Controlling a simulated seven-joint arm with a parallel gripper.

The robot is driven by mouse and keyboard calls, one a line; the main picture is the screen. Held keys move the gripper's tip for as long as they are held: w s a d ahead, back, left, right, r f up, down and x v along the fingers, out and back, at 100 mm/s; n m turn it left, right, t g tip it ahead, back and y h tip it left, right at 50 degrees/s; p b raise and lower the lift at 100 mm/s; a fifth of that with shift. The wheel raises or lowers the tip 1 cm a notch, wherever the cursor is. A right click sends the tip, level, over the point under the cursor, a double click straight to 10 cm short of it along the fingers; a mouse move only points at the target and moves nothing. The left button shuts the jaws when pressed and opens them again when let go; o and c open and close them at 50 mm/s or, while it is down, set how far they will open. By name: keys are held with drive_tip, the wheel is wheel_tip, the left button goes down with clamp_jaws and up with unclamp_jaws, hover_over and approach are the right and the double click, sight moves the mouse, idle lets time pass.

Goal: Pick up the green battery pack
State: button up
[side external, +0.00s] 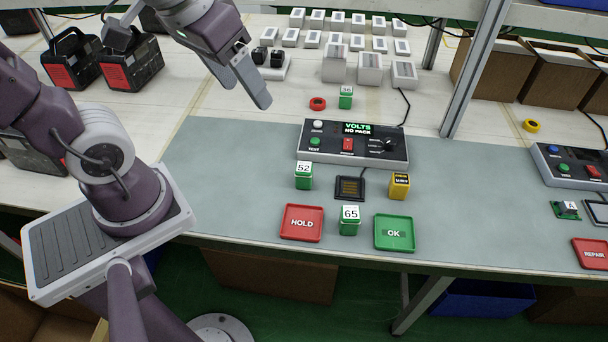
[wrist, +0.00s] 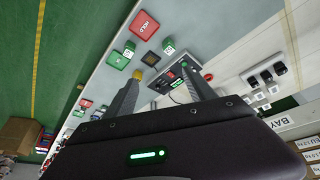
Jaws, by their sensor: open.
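Three green battery packs with white number labels stand upright on the bench in the side view. One marked 52 (side external: 303,182) is left of the dark socket (side external: 349,188). One marked 65 (side external: 349,227) is between the red HOLD tray (side external: 301,236) and the green OK tray (side external: 395,246). A third (side external: 346,102), its number hard to read, stands behind the tester. My gripper (side external: 248,94) is open and empty, high over the bench's back left, apart from every pack. In the wrist view its spread fingers (wrist: 160,72) have packs 65 (wrist: 129,48) and 52 (wrist: 168,47) beyond them.
The tester box (side external: 352,157) with a VOLTS display stands behind the socket. A red tape ring (side external: 317,103) lies by the rear pack. A metal post (side external: 475,70) rises at right. The mat's left part is clear.

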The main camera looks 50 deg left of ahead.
drive_tip(key=w+a+f+n+g, duration=0.2)
drive_tip(key=w+f+n, duration=0.1)
drive_tip(key=w+f, duration=0.5)
drive_tip(key=n+g, duration=0.2)
drive_tip(key=n, duration=0.1)
approach(304, 166)
drive_tip(key=shift+s, duration=0.35)
drive_tip(key=shift+n+g, duration=0.3)
drive_tip(key=shift+n, duration=0.3)
drive_tip(key=f, duration=0.8)
drive_tip(key=w+f, duration=0.1)
drive_tip(key=f, duration=0.2)
drive_tip(key=shift+a+f, duration=0.1)
drive_tip(key=shift+f, duration=0.3)
clamp_jaws()
